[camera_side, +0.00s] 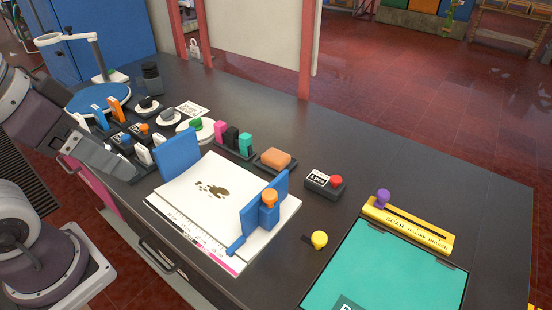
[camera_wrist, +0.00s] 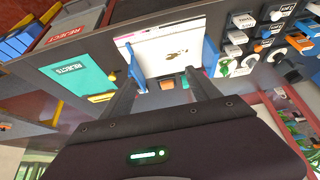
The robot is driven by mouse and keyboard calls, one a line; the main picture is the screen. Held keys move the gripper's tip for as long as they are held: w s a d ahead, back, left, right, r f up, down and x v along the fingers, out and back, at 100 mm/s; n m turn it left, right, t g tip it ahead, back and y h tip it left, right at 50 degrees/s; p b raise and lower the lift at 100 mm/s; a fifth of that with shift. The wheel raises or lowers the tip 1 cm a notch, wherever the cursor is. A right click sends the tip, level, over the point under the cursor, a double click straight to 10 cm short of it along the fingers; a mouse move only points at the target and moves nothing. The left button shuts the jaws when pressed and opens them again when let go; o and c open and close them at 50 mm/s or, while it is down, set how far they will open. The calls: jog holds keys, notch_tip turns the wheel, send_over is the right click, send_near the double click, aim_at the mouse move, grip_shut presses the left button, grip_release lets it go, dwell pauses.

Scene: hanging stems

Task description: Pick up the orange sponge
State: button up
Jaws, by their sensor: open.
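The orange sponge (camera_side: 274,157) is a small rounded block. It lies in a low dark holder (camera_side: 272,168) on the dark bench, behind the white paper board. In the wrist view the sponge (camera_wrist: 167,84) shows small and distant, between my two fingers in the picture. My gripper (camera_wrist: 165,80) is open and empty, with its fingers spread well apart and not touching the sponge. In the side view my arm is at the left edge, well away from the sponge, and its fingers cannot be made out.
A white paper board (camera_side: 265,236) with blue uprights (camera_side: 178,154) stands in front of the sponge. Pink, black and green blocks (camera_side: 231,138) are left of it; a box with a red knob (camera_side: 325,183) is right. A teal panel (camera_side: 395,270) lies at front right. The back right bench is bare.

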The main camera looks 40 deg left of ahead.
jog(key=w+r+n+g+h, duration=0.1)
jog(key=w+r+n, duration=0.1)
jog(key=w+n, duration=0.35)
jog(key=w+r+n+g+h, duration=0.1)
jog(key=w+r+n, duration=0.1)
jog(key=w, duration=0.7)
jog(key=n+g+y, duration=0.2)
jog(key=n+g, duration=0.2)
jog(key=n, duration=0.7)
send_over(276, 155)
jog(key=shift+m, duration=0.25)
jog(key=f, duration=2.1)
jog(key=shift+w+a+f, duration=0.15)
jog(key=shift+a+f, duration=0.1)
jog(key=shift+f, duration=0.15)
jog(key=f, duration=0.7)
jog(key=shift+s+d+f, duration=0.2)
jog(key=shift+d+f, duration=0.05)
jog(key=c, duration=1.4)
notch_tip(276, 155, up, 10)
jog(key=shift+r, duration=0.1)
